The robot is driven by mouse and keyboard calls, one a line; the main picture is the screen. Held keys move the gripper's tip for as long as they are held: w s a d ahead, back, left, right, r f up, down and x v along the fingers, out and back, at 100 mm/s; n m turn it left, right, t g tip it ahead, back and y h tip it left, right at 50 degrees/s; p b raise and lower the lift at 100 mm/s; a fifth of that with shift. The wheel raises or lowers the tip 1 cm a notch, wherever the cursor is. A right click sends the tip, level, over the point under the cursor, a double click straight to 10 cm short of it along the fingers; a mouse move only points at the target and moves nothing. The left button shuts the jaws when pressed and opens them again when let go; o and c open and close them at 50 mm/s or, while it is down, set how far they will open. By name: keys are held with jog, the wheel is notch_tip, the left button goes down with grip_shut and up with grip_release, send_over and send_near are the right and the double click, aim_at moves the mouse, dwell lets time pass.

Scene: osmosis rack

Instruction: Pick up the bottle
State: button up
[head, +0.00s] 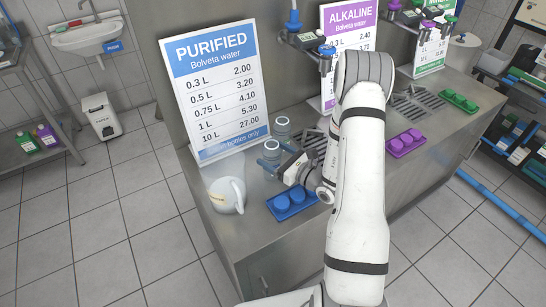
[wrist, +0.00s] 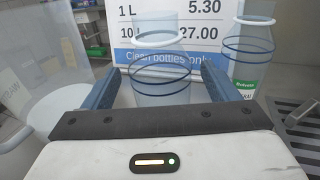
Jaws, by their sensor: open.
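A clear bottle with dark blue rings (wrist: 152,85) stands upright in the middle of the wrist view, between the two blue fingers of my gripper (wrist: 158,76). The fingers are open, one on each side, with small gaps showing. The bottle's lower part is hidden behind the gripper body. In the head view my gripper (head: 267,156) is low over the steel counter, around the nearer bottle (head: 272,150). A second clear bottle with a green label (wrist: 246,50) stands to the right, outside the fingers; it also shows in the head view (head: 283,127).
A white pitcher (head: 228,195) stands close on the left. A blue tray with caps (head: 292,203) lies by the counter's front edge. The purified water price sign (head: 215,90) stands behind the bottles. A drain grate (wrist: 300,120) is at the right.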

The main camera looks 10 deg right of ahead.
jog(key=shift+p+x, duration=0.35)
jog(key=shift+x, duration=1.25)
jog(key=shift+d, duration=0.1)
jog(key=shift+c, duration=0.2)
jog(key=c, duration=1)
jog(key=shift+r, duration=0.1)
